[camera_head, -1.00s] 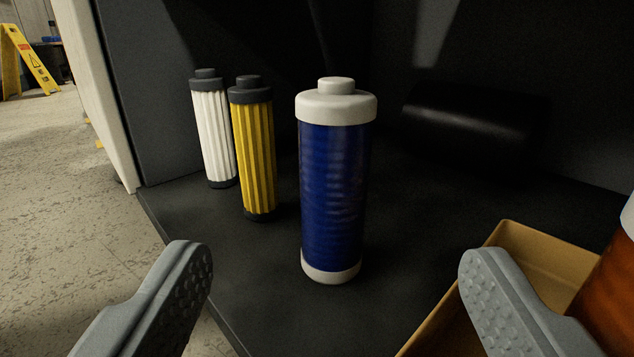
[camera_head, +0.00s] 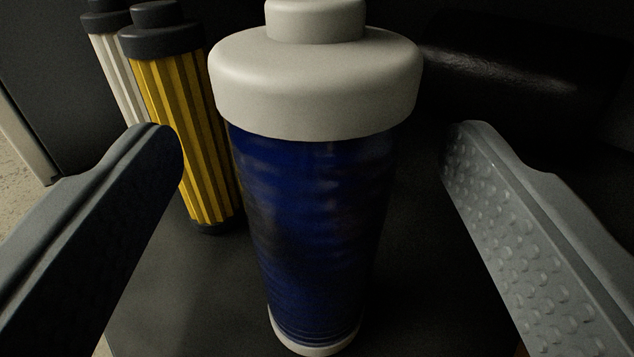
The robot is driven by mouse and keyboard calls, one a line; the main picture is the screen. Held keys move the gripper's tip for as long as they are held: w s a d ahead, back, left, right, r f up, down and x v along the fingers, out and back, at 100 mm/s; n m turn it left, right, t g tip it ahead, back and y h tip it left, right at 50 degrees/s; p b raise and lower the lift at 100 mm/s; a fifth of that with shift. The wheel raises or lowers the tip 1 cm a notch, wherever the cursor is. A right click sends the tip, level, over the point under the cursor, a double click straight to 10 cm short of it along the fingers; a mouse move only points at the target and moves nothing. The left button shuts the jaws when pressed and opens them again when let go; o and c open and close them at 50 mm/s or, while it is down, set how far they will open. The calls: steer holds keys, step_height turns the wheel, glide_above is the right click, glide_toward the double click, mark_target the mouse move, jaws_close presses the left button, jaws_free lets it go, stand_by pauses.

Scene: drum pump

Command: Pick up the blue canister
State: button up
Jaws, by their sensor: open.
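The blue canister (camera_head: 312,215) stands upright on the dark shelf, with a white cap on top and a white base ring. It fills the middle of the view. My gripper (camera_head: 312,150) is open, with one grey finger to the left of the canister and one to the right. Dark gaps show between the canister and each finger, so neither appears to touch it. The left finger covers part of the yellow canister behind.
A yellow ribbed canister (camera_head: 175,110) with dark ends stands behind left, close to the blue one. A white ribbed canister (camera_head: 113,60) is behind it. A black cylinder (camera_head: 530,85) lies at the back right. The dark shelf (camera_head: 180,290) is bare at front left.

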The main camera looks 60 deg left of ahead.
steer(key=shift+x, duration=2.4)
steer(key=c, duration=1.3)
